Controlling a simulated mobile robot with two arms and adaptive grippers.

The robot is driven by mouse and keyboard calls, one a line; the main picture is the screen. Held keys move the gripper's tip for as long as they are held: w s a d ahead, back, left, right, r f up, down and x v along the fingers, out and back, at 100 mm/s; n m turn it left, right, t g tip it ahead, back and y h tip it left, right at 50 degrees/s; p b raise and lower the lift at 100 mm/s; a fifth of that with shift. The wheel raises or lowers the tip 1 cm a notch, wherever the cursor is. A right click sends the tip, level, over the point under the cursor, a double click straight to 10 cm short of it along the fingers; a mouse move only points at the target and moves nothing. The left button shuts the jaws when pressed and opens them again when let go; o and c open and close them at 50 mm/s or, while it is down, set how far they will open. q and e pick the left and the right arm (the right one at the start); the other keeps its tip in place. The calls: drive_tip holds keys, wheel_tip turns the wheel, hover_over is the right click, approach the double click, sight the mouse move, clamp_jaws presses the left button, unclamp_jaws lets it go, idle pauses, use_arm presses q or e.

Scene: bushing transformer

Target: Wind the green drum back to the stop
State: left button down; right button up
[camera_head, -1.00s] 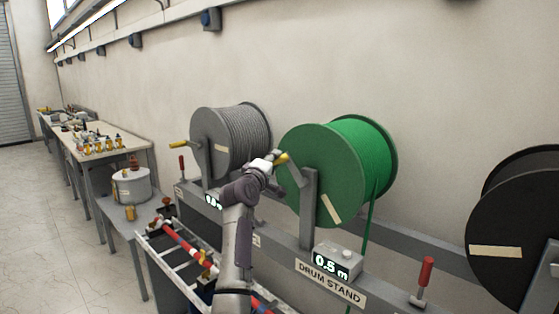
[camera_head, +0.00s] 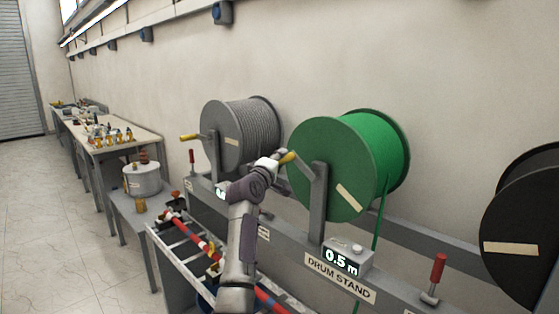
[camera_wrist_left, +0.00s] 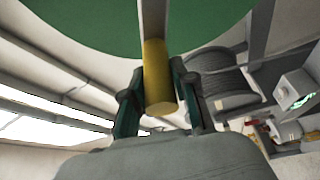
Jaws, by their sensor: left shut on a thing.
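The green drum (camera_head: 337,168) sits on the drum stand (camera_head: 338,281), with green cable hanging from its right side. Its crank has a yellow handle (camera_head: 288,157) at the drum's left edge. My left gripper (camera_head: 277,160) is shut on this handle. The left wrist view shows the yellow handle (camera_wrist_left: 159,75) between the two fingers (camera_wrist_left: 158,95), with the green drum face (camera_wrist_left: 95,25) beyond. The counter (camera_head: 345,259) below the drum reads 0.5 m. My right gripper is not in view.
A grey drum (camera_head: 240,135) with its own yellow handle stands to the left, and a black drum (camera_head: 515,220) to the right. A red-handled lever (camera_head: 437,270) stands on the stand's rail. Benches with parts (camera_head: 110,140) line the wall.

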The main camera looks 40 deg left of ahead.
use_arm(q)
drive_tip(key=shift+w+d+f, duration=0.15)
drive_tip(key=shift+d+f, duration=0.1)
drive_tip(key=shift+f, duration=0.25)
drive_tip(key=c, duration=1.2)
unclamp_jaws()
drive_tip(key=o, duration=0.3)
drive_tip(key=shift+d+r, duration=0.15)
drive_tip(key=shift+r, duration=0.2)
drive_tip(key=shift+s, duration=0.4)
drive_tip(key=v, duration=1.1)
drive_tip(key=shift+s, duration=0.2)
